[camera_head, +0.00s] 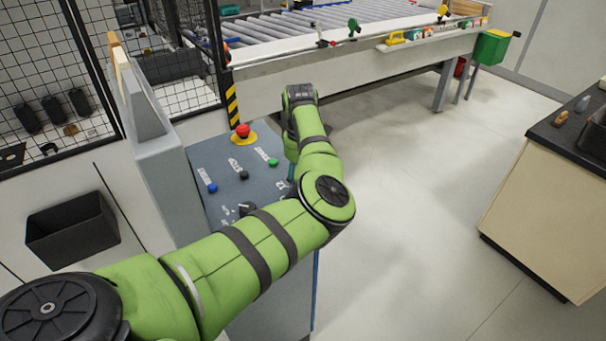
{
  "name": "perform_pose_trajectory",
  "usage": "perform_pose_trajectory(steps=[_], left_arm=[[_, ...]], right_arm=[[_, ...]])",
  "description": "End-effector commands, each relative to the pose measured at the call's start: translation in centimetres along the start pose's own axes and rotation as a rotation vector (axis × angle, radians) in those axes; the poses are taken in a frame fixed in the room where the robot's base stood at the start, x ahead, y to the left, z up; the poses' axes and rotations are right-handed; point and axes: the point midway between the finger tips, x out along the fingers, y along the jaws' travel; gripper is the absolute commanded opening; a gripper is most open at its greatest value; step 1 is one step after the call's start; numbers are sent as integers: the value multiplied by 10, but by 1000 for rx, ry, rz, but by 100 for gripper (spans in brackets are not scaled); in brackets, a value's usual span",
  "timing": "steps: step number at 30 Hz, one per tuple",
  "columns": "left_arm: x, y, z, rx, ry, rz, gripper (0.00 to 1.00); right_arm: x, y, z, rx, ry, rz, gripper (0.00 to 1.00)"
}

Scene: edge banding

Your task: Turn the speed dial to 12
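The control panel (222,160) is a blue-grey sloped top on a grey cabinet. A dark knob (247,208) near its lower edge, with white marks beside it, looks like the speed dial. My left arm partly covers the area around it, and its setting cannot be read. My green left arm comes in from the lower left, passes over the front of the panel and bends up along its right edge. The fingers of my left gripper are not visible, and contact with the dial cannot be seen. My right gripper is out of view.
The panel also carries a red mushroom button (243,131), a blue button (212,188), a small black knob (244,175) and a green button (273,162). A grey upright housing (150,140) borders it left. A roller conveyor (300,25) stands behind. Open floor lies right.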

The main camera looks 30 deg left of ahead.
Motion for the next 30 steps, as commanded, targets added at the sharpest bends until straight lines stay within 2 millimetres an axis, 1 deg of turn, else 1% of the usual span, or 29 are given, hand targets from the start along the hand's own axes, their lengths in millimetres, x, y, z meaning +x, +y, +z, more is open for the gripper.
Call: perform_pose_trajectory(steps=[5,6,8,9,10,20,26,30], left_arm=[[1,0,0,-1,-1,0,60],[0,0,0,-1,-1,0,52],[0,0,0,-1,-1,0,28],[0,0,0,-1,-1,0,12],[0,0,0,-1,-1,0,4],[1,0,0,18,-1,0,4],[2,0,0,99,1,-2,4],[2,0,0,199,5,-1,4]], right_arm=[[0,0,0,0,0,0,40],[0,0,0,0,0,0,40],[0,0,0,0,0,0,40],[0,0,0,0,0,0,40],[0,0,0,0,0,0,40],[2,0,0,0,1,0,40],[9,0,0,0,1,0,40],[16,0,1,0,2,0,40]])
